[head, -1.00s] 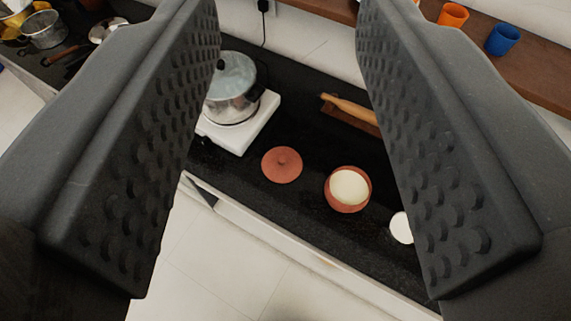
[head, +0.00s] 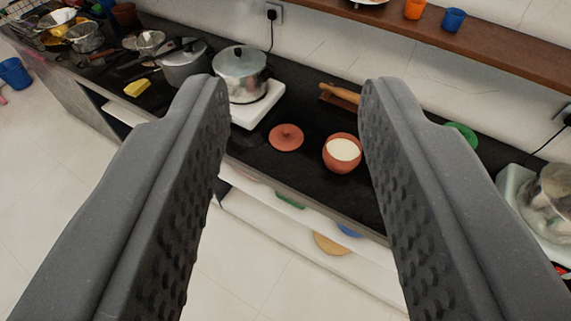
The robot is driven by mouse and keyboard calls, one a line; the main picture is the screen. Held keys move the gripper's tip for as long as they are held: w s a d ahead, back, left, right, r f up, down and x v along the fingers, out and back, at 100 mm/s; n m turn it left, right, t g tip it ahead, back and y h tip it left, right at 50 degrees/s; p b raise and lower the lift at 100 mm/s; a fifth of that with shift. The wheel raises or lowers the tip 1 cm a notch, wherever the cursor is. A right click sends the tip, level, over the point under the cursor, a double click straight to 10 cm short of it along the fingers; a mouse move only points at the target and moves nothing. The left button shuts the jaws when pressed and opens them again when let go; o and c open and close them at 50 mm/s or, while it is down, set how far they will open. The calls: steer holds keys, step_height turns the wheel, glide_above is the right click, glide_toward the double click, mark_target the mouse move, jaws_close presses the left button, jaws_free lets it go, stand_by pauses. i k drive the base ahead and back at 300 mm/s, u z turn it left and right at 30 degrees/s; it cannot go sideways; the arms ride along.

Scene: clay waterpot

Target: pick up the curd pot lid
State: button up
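The curd pot lid (head: 286,138) is a round terracotta disc with a small central knob. It lies flat on the black countertop, left of the curd pot. The curd pot (head: 342,154) is a terracotta bowl full of white curd, uncovered. My gripper (head: 292,85) is open and empty, its two dark studded fingers wide apart on either side of the view. The lid and the pot show between the fingers, apart from them and farther off. The right finger's edge comes close to the pot in the picture.
A steel pot (head: 240,72) stands on a white stove (head: 258,105) behind the lid. A rolling pin (head: 338,93) lies behind the curd pot. Cookware crowds the counter's left. A wall shelf (head: 440,37) holds orange and blue cups. Open shelves lie below the counter's front edge.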

mark_target(284, 137)
steer(key=z, duration=0.55)
steer(key=k, duration=0.15)
steer(key=u, duration=1.3)
steer(key=i, duration=2.4)
steer(key=z, duration=0.7)
